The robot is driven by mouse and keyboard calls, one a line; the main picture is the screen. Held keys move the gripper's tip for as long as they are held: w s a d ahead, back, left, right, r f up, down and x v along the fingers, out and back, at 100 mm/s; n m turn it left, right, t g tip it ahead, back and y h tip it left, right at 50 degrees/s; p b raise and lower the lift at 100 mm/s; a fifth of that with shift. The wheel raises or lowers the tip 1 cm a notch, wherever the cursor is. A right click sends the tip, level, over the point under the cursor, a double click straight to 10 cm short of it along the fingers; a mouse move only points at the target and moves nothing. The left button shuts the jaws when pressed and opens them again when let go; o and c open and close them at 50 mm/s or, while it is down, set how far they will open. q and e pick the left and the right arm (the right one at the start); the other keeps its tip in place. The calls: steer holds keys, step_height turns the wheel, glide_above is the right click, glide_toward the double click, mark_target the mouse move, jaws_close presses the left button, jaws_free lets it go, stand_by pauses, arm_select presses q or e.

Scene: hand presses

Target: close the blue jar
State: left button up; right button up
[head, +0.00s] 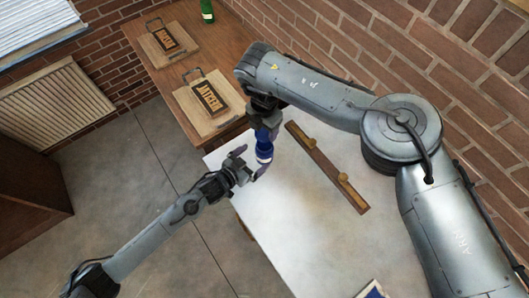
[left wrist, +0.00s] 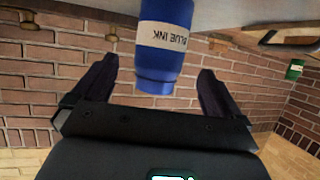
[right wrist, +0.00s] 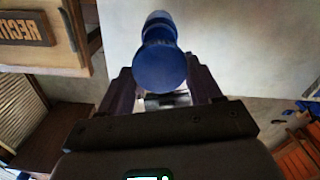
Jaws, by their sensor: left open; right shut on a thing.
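The blue jar (head: 264,146) is held above the white table. Its label reads BLUE INK in the left wrist view (left wrist: 165,40), where it appears upside down. My right gripper (head: 264,132) is shut on the jar. In the right wrist view a round blue end (right wrist: 158,68) faces the camera between the fingers, with a paler part beyond it. My left gripper (head: 254,163) is open beside the jar, with one finger on each side in the left wrist view (left wrist: 155,85). I cannot tell whether a separate lid is on the jar.
The white table (head: 300,235) is mostly bare. A wooden bar with brass knobs (head: 325,166) lies to the right, and a blue-edged item (head: 372,290) is at the front. A wooden bench (head: 212,45) at the back holds two lettered boards and a green bottle (head: 207,11).

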arm_select(q)
steer(key=shift+x, duration=3.55)
steer(key=c, duration=1.5)
arm_select(e)
glide_above(264, 145)
steer(key=shift+f, duration=2.45)
steer(key=shift+f, duration=0.85)
steer(key=shift+f, duration=0.6)
